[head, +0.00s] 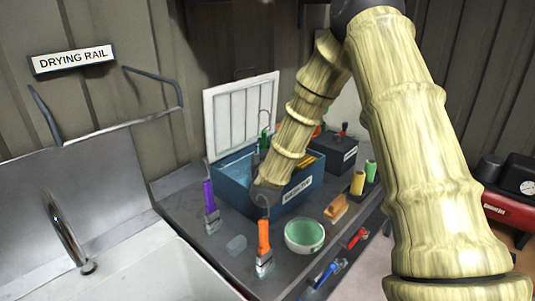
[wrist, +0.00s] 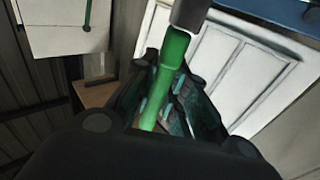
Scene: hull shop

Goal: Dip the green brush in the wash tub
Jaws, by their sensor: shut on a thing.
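The green brush (head: 264,137) shows in the head view above the blue tub (head: 234,184), with a wire hook at its top. In the wrist view its green handle (wrist: 164,88) runs between my gripper's fingers, with a grey part (wrist: 190,12) at the far end. My gripper (wrist: 158,100) is shut on the handle. The tub has a white label, too small to read surely, and a raised white ribbed panel (head: 240,112) behind it. My arm hides part of the tub's inside and most of my gripper in the head view. I cannot tell whether the bristles are inside the tub.
A dark box (head: 338,153) is behind right. A sink (head: 150,265) and drying rail (head: 120,127) are left.

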